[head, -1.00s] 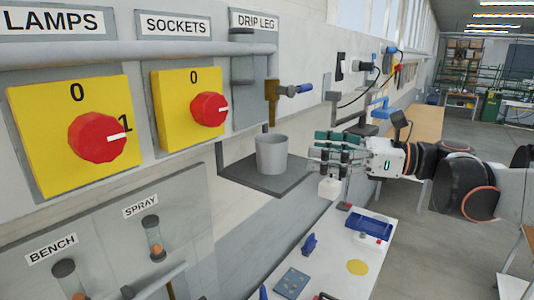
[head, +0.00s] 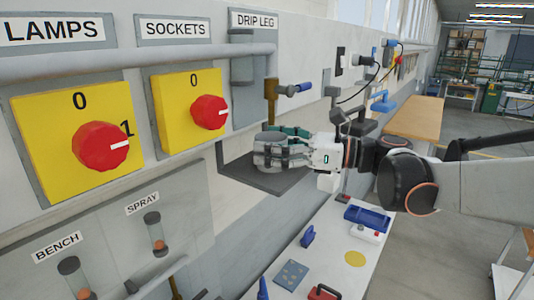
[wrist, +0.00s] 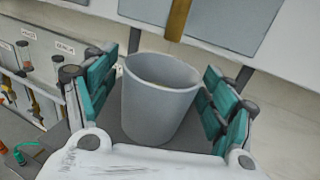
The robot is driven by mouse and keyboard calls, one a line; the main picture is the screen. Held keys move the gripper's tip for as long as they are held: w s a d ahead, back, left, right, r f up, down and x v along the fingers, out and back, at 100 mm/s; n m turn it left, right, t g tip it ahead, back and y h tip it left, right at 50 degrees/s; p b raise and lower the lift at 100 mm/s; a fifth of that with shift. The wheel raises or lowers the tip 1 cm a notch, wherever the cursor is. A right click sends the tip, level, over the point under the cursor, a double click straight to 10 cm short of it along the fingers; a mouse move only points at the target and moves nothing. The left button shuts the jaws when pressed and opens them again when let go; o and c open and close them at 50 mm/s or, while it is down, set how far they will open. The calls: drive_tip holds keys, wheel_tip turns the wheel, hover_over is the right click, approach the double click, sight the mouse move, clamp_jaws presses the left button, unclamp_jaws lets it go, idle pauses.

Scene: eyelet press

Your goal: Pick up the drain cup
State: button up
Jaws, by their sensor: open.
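The drain cup is a plain grey cup. In the wrist view the cup (wrist: 155,108) stands upright between my two sets of fingers, with its open rim facing up. My gripper (wrist: 160,95) is open, with teal-padded fingers on the left and right of the cup. A small gap shows on the left; on the right the fingers are close, and I cannot tell if they touch. In the head view my gripper (head: 284,150) is around the cup, hiding most of it. The cup rests on a dark shelf (head: 240,172) below the drip leg valve.
Yellow panels with red knobs (head: 210,112) are on the wall to the left. A white bench (head: 320,250) with small parts, including a blue tray (head: 366,218), lies below.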

drive_tip(key=c, duration=1.1)
drive_tip(key=shift+r, duration=0.1)
